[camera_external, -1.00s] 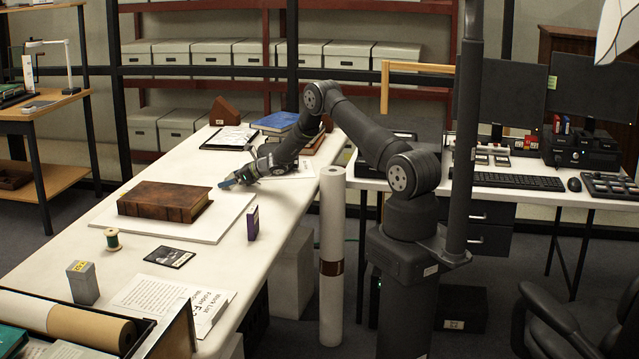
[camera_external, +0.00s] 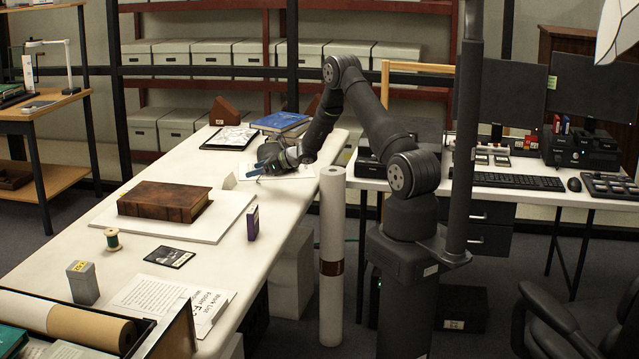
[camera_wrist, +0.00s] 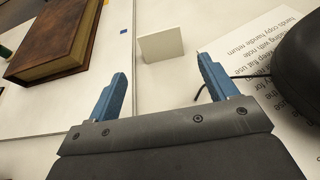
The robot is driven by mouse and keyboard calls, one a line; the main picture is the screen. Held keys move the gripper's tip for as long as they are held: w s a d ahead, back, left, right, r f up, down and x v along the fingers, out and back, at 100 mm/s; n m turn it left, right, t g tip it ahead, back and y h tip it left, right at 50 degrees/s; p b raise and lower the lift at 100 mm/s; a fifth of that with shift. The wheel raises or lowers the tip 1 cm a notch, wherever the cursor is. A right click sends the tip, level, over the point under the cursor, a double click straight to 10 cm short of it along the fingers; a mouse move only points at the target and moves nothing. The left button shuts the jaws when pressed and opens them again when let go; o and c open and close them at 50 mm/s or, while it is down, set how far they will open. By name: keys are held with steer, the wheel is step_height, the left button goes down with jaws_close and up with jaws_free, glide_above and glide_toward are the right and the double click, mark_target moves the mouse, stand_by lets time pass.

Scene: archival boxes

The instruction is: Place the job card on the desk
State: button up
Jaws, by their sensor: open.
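The job card appears to be the small, blank off-white card (camera_external: 230,181) standing upright on the desk (camera_external: 205,258), close to the far edge of the white board under the brown book. In the wrist view the card (camera_wrist: 161,44) stands just beyond and between my fingertips, apart from them. My gripper (camera_external: 255,171) is open and empty, to the right of the card in the external view. Its two blue fingers (camera_wrist: 160,70) are spread wide in the wrist view.
The brown book (camera_external: 165,201) lies on the white board (camera_external: 222,226). A printed sheet (camera_wrist: 270,75) lies right of the fingers in the wrist view. A small purple box (camera_external: 252,222) stands at the desk's right edge.

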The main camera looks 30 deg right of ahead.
glide_toward(232, 182)
steer(key=x, duration=0.4)
steer(key=shift+x, duration=2.65)
steer(key=shift+d, duration=0.1)
steer(key=shift+c, duration=0.2)
steer(key=c, duration=0.8)
